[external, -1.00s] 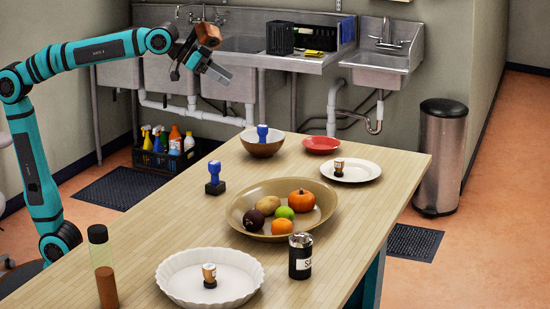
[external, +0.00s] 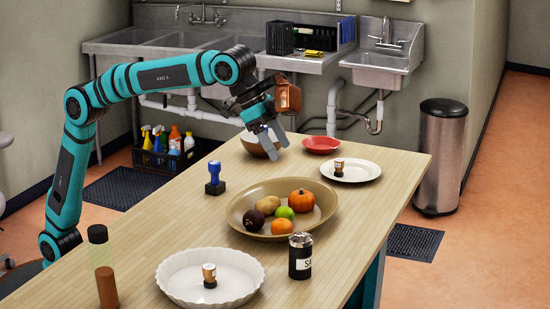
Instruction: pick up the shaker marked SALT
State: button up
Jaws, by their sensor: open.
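A dark shaker with a silver lid (external: 300,256) stands upright at the right front edge of the table. Its white label shows the letters "SA"; the rest of the label is turned out of sight. My gripper (external: 271,139) is open, with its fingers pointing down at the far part of the table. It is in front of the brown bowl (external: 256,149) in the picture and well behind the shaker. Nothing is seen between the fingers.
A wide tan bowl (external: 238,216) with fruit and a small pumpkin stands between my gripper and the shaker. A white fluted dish (external: 177,285) holding a stamp, a blue stamp (external: 214,178), a tall bottle (external: 103,268), a white plate (external: 366,173) and a red plate (external: 321,145) stand around it.

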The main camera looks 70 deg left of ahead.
jog(key=s+d+f+g, duration=0.1)
jog(key=s+d+f, duration=0.1)
jog(key=d, duration=0.4)
jog(key=s+d+f, duration=0.3)
jog(key=d, duration=0.2)
jog(key=y, duration=0.1)
send_near(302, 251)
jog(key=shift+m, duration=0.4)
jog(key=f, duration=0.2)
jog(key=w+a+f, duration=0.1)
jog(key=f, duration=0.1)
jog(key=w+f, duration=0.1)
jog(key=shift+a+f, duration=0.2)
jog(key=shift+f, duration=0.2)
jog(key=shift+x, duration=2.8)
jog(key=shift+w, duration=0.1)
jog(key=c, duration=1.1)
jog(key=shift+r, duration=0.1)
